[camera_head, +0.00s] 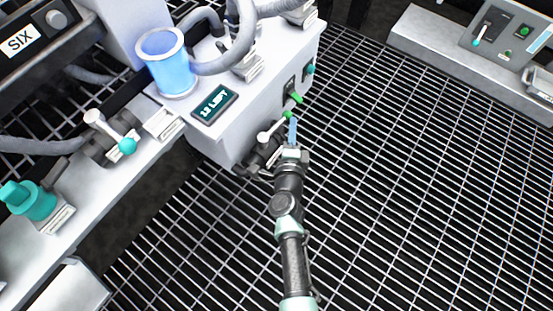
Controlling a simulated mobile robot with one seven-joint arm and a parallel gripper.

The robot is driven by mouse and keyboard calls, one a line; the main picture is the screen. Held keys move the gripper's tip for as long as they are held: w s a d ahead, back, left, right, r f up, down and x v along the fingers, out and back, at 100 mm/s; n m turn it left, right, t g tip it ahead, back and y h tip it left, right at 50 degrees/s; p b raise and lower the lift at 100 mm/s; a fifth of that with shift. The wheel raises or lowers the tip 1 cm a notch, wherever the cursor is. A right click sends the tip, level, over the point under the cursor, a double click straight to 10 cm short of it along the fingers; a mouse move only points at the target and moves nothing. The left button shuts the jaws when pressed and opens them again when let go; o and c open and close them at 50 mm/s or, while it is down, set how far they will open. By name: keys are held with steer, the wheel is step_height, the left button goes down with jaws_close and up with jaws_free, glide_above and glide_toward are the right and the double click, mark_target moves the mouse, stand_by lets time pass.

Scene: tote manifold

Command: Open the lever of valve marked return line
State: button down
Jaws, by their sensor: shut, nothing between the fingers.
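No label reading "return line" is legible, so I cannot tell which valve it is. A lever with a pale knob (263,136) and a green end sits low on the front of the white cabinet (232,145), beside my gripper. My gripper (292,130) is shut and empty, its narrow blue tip pointing up at the cabinet front, just right of this lever. Whether it touches the lever is unclear. Another valve lever (108,130), with a white knob and a teal ball, is on the left bench. A teal valve knob (30,200) stands farther left.
A blue clear cylinder (168,65) and a small display (214,106) stand on the cabinet top, with grey hoses (225,55) behind. A "SIX" sign (20,40) is upper left. Another control panel (495,30) is upper right. Grated floor (420,170) to the right is clear.

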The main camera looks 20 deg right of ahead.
steer(key=shift+w, duration=0.45)
stand_by(0.5)
